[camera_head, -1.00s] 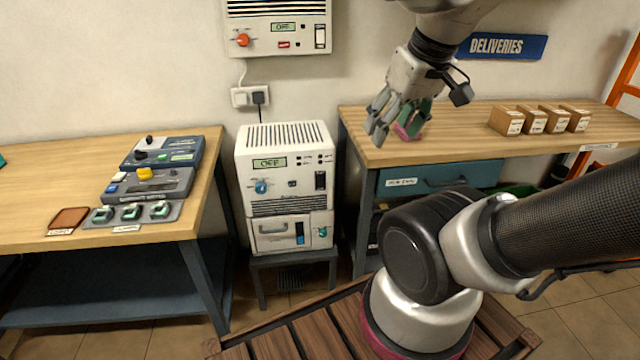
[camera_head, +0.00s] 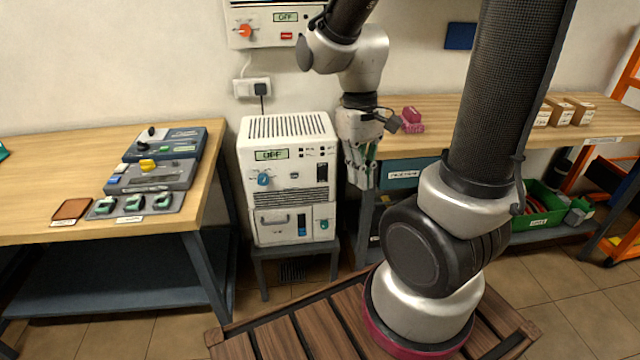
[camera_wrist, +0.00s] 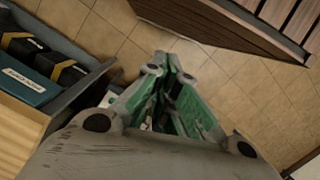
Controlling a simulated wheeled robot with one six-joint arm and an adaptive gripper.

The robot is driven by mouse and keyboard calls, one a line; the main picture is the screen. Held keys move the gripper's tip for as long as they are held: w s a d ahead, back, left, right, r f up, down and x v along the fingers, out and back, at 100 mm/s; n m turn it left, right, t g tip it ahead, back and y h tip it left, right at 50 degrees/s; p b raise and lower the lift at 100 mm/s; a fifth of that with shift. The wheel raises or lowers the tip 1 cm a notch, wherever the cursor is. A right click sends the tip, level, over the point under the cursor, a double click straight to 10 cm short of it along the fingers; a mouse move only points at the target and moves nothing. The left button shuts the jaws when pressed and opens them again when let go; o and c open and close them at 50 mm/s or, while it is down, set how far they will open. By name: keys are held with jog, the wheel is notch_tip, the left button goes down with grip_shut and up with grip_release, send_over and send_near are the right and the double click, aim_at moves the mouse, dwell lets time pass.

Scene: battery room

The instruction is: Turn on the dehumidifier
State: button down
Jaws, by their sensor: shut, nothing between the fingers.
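A white box-shaped unit (camera_head: 288,156) with a slotted top, which looks like the dehumidifier, stands on a low grey stand (camera_head: 258,268). Its green display (camera_head: 271,155) reads OFF. Its front has a blue dial (camera_head: 263,178) and a dark rocker switch (camera_head: 322,172); below are a handle, a blue window and a teal knob (camera_head: 324,224). My gripper (camera_head: 361,184) points down just right of the unit in the picture, apart from it. It is shut and empty. In the wrist view my gripper (camera_wrist: 163,68) shows green finger pads above the tiled floor; the unit is not visible there.
A second white unit (camera_head: 262,36) hangs on the wall, with an orange dial and an OFF display. A left bench (camera_head: 50,160) carries control panels. The right bench (camera_head: 430,135) has pink pieces, boxes and a blue drawer (camera_head: 400,177) close to my gripper.

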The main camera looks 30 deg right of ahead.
jog(key=w+a+f+n, duration=0.1)
jog(key=w+a+f, duration=0.15)
jog(key=f, duration=0.95)
jog(key=w+a+f, duration=0.2)
jog(key=w+f, duration=0.1)
jog(key=f, duration=0.8)
jog(key=w+d+f+n+t+h, duration=0.1)
jog(key=d+f+n+t, duration=0.1)
jog(key=f, duration=0.6)
jog(key=w+d+f+n+t+h, duration=0.1)
jog(key=d+f+t, duration=0.1)
jog(key=f, duration=0.6)
jog(key=w+d+f+n+t+h, duration=0.1)
jog(key=w+d+n+t+h, duration=0.15)
jog(key=w+d+t, duration=0.2)
jog(key=w+r+n+t, duration=0.3)
jog(key=w+r+t, duration=0.1)
jog(key=r, duration=0.3)
jog(key=w+a+r+n+t, duration=0.1)
jog(key=w+r+n+t, duration=0.3)
jog(key=r, duration=0.3)
jog(key=shift+w+r+t+h, duration=0.15)
jog(key=shift+r+t+h, duration=0.15)
jog(key=shift+t+h, duration=0.25)
